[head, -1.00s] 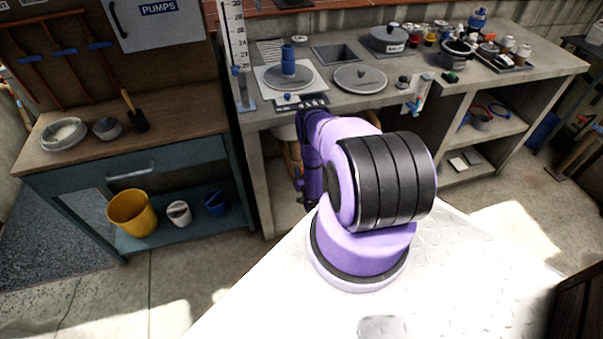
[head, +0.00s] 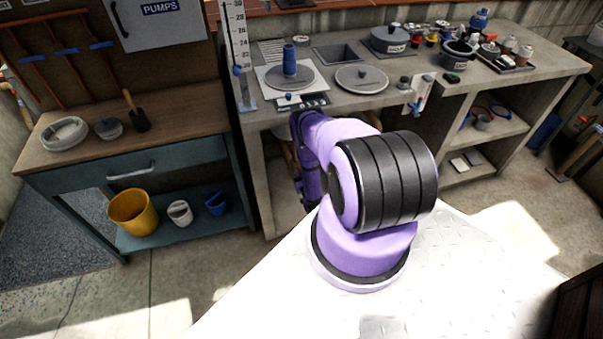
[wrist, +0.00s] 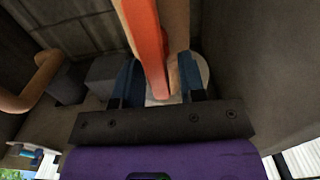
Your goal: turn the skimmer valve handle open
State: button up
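The orange-red valve handle (wrist: 150,45) shows in the wrist view as a flat bar running from the top edge down between my fingers. A tan pipe (wrist: 178,25) runs right beside and behind it. My gripper (wrist: 160,85) has its two blue fingers spread, one on each side of the handle. Gaps show between the handle and the fingers, so it does not look gripped. The valve body is hidden. In the head view my arm reaches under the concrete counter, and both my gripper and the handle are hidden there.
A second tan pipe bend (wrist: 40,80) and grey blocks (wrist: 105,75) stand to the left in the wrist view. A grey wall (wrist: 250,60) is close on the right. The concrete counter (head: 335,108) overhangs my arm. A teal-framed bench (head: 75,175) stands to the left.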

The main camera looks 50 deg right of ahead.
jog(key=shift+r, duration=0.1)
jog(key=v, duration=1)
jog(key=shift+s+a, duration=0.25)
jog(key=shift+s, duration=0.1)
dwell(0.4)
